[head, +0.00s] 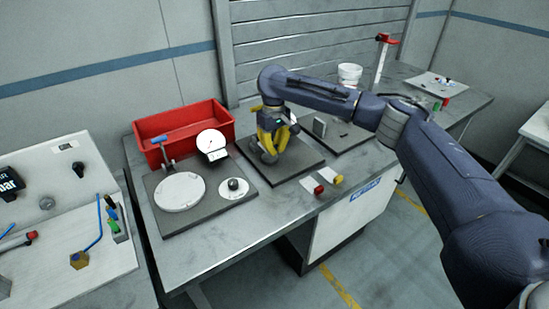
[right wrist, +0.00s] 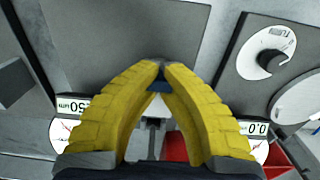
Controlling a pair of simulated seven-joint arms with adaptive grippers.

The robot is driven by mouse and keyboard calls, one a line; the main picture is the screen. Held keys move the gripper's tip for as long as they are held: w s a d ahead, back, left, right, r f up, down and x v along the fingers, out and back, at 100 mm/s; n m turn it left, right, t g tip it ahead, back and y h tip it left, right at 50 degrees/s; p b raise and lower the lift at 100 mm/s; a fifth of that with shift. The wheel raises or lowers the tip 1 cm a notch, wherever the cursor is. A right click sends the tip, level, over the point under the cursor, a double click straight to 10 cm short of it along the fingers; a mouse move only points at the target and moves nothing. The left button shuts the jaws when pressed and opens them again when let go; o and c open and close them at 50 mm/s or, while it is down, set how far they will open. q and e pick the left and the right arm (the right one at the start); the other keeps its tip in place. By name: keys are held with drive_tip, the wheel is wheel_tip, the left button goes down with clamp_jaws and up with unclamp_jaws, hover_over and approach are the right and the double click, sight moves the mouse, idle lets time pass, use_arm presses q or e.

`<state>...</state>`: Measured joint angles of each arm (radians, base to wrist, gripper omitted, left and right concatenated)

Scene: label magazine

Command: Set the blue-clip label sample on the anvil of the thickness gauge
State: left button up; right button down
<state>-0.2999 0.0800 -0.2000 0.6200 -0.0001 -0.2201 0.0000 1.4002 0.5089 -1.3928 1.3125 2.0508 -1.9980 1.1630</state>
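My right gripper (head: 268,155) is low over the middle dark plate (head: 292,170) in the head view. In the right wrist view its yellow fingers (right wrist: 162,66) come together at the tips, with a small dark blue piece, the blue clip (right wrist: 158,85), between them. The label of this sample is hard to make out. A grey upright part (right wrist: 152,138) shows behind the fingers. A white dial (head: 211,140) with a readout stands left of my gripper. Another dial (right wrist: 60,132) shows at the left of the wrist view. My gripper hides the plate's middle, so I cannot make out the anvil. My left gripper is not in view.
Samples with a red clip (head: 319,189) and a yellow clip (head: 338,179) lie at the bench front. A left plate (head: 208,208) bears a white disc (head: 180,191) and a knob (head: 233,184). A red bin (head: 185,118) stands behind. A grey upright block (head: 319,127) stands right.

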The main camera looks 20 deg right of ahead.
sight(275, 164)
drive_tip(key=shift+f, duration=2.05)
drive_tip(key=shift+f, duration=0.2)
drive_tip(key=c, duration=1.6)
unclamp_jaws()
drive_tip(key=shift+r, duration=0.1)
wheel_tip(275, 164, up, 12)
drive_tip(key=shift+a+r, duration=0.1)
